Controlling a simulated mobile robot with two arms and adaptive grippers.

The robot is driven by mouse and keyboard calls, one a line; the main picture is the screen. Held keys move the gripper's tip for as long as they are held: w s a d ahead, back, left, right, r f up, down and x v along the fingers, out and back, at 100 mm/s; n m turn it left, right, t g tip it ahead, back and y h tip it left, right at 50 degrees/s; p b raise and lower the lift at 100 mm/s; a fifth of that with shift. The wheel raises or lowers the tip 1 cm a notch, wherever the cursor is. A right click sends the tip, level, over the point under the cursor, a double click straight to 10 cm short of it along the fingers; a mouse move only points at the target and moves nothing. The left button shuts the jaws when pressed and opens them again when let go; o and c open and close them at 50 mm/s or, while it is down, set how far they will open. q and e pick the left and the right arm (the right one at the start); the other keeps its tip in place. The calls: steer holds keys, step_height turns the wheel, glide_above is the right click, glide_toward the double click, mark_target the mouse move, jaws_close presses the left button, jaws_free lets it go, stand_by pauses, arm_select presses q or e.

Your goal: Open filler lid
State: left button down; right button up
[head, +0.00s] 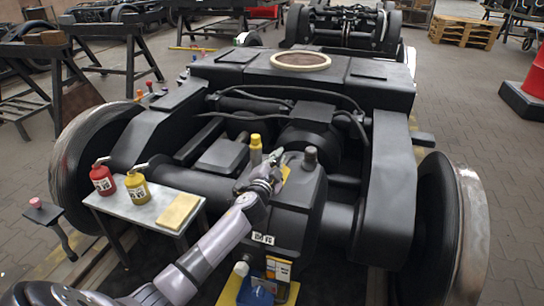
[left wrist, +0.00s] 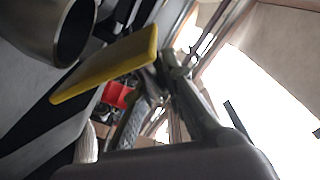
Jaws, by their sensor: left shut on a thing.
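My left gripper (head: 278,168) reaches over the black gearbox housing (head: 290,205) in the head view. It is shut on the filler lid, a thin yellow flap (head: 288,163) partly hidden behind the fingers. In the left wrist view the lid (left wrist: 105,65) is a yellow-edged plate with its edge at the fingertips (left wrist: 165,72). It stands tilted beside a round metal filler neck (left wrist: 75,30). Whether the neck is fully uncovered is hard to tell. My right gripper is in neither view.
A yellow-topped post (head: 256,150) and a grey cap (head: 310,157) stand close to the gripper on the housing. A small side table (head: 150,212) holds a red bottle (head: 102,180), a yellow bottle (head: 137,188) and a yellow cloth (head: 178,211). Wheels flank the bogie.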

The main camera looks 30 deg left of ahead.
arm_select(q)
steer(key=shift+w+d+r+m, duration=0.1)
steer(key=shift+d+r+m, duration=0.2)
steer(key=shift+m, duration=0.2)
steer(key=shift+w+d+m+p, duration=0.15)
steer(key=shift+d+m+p, duration=0.3)
steer(key=shift+m, duration=0.35)
steer(key=shift+w+d+m, duration=0.25)
steer(key=shift+d+m, duration=0.85)
steer(key=shift+m, duration=0.4)
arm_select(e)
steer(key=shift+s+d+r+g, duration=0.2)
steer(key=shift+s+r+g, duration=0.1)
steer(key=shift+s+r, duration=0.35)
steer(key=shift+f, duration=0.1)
arm_select(q)
steer(key=c, duration=1.7)
jaws_free()
steer(key=shift+o, duration=0.2)
steer(key=shift+d, duration=0.1)
